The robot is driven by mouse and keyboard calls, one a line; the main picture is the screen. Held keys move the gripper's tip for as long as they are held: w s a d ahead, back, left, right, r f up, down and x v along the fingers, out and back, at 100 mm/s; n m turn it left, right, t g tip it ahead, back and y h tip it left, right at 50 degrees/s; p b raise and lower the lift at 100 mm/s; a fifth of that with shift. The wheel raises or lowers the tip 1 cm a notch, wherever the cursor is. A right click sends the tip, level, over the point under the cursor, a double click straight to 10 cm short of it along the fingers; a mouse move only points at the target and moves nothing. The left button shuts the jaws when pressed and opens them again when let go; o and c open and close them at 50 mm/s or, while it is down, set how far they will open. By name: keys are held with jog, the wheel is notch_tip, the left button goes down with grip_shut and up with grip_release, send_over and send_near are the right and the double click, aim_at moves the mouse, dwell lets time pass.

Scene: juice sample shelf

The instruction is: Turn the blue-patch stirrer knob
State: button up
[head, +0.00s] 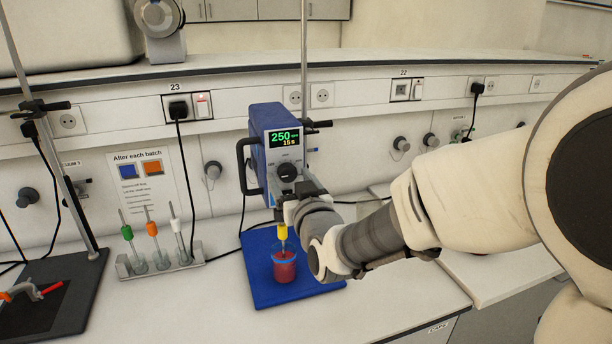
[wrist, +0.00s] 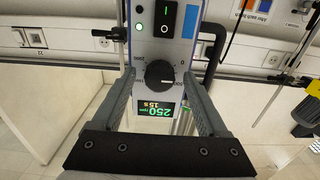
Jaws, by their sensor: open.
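The blue stirrer (head: 265,150) hangs on a metal rod above a blue mat (head: 262,289). Its display (head: 283,137) reads 250 and 15 s. The black round knob (head: 288,172) sits below the display. In the wrist view, which is upside down, the knob (wrist: 159,74) lies between the fingertips of my gripper (wrist: 157,78), with a gap on each side. My gripper (head: 300,188) is open, in front of the stirrer's lower face. Under the stirrer, a yellow chuck (head: 282,232) stands above a beaker of red liquid (head: 284,267).
A rack (head: 160,262) with green, orange and white-tipped stirrer shafts stands left. A sign (head: 147,180) with blue and orange patches is on the back panel. A dark stand base (head: 60,295) is at far left. Bench between rack and front edge is clear.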

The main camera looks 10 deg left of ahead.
jog(key=shift+c, duration=0.4)
grip_shut()
jog(key=shift+f+b, duration=0.15)
jog(key=shift+b, duration=0.5)
jog(key=shift+n+b, duration=0.4)
jog(key=shift+b, duration=0.05)
jog(key=n+b, duration=0.2)
jog(key=b, duration=0.1)
jog(key=shift+f, duration=0.15)
jog(key=n+b, duration=0.1)
jog(key=b, duration=0.2)
jog(key=shift+n, duration=0.4)
jog(key=shift+r+n+b, duration=0.2)
jog(key=shift+n+b, duration=0.4)
jog(key=shift+b, duration=0.1)
jog(key=shift+r, duration=0.1)
